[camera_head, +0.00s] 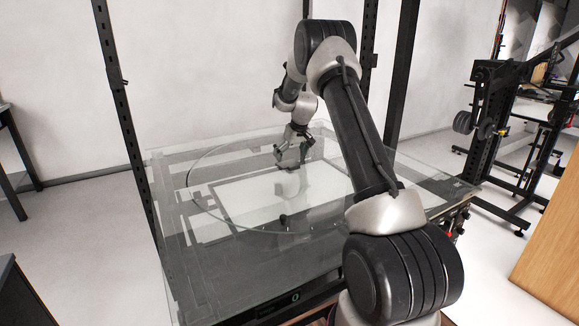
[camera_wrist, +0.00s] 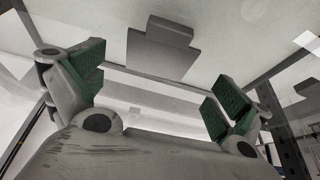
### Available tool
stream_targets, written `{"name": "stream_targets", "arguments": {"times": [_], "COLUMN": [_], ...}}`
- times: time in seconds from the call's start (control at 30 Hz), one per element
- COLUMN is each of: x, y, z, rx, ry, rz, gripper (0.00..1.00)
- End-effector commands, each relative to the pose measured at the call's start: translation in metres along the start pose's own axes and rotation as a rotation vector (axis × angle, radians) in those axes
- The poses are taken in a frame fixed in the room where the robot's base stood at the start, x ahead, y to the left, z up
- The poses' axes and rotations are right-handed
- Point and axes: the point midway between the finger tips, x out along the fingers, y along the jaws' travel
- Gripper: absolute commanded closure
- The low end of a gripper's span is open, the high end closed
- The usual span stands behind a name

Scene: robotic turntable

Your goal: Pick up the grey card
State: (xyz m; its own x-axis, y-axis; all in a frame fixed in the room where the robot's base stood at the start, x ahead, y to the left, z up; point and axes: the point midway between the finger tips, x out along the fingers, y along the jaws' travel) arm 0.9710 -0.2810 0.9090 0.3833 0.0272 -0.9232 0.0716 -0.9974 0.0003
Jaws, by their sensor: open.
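My gripper (camera_head: 292,158) hangs over the glass turntable (camera_head: 215,205), towards its far side. In the wrist view my gripper (camera_wrist: 157,82) has its two green-padded fingers wide apart, with nothing between them. A flat grey rectangle (camera_wrist: 160,56), which looks like the grey card, shows beyond the fingertips near the top of the wrist view. A smaller, darker grey piece overlaps its upper edge. The rectangle appears apart from both fingers. I cannot make out the card surely in the head view, where my arm and reflections in the glass confuse that area.
A small dark thing or reflection (camera_head: 284,221) shows on the near part of the glass. Dark upright posts (camera_head: 125,110) stand by the turntable frame. A weight rack (camera_head: 485,125) stands at the right. A wooden panel (camera_head: 550,235) is at the right edge.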

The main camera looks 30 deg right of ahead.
Motion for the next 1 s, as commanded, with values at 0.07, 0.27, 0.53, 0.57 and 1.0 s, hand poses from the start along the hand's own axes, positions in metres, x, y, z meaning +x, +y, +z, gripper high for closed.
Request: {"name": "stream_targets", "arguments": {"times": [0.07,0.27,0.53,0.57,1.0], "x": [0.015,0.034,0.034,0.034,0.03], "y": [0.002,0.002,0.002,0.002,0.002], "z": [0.003,0.002,0.002,0.002,0.0], "rx": [0.001,0.0,0.0,0.0,0.0], "ry": [-0.003,-0.001,-0.001,-0.001,0.0], "rz": [-0.001,0.0,0.0,0.0,0.0], "gripper": [0.0,0.0,0.2,0.26,0.4]}}
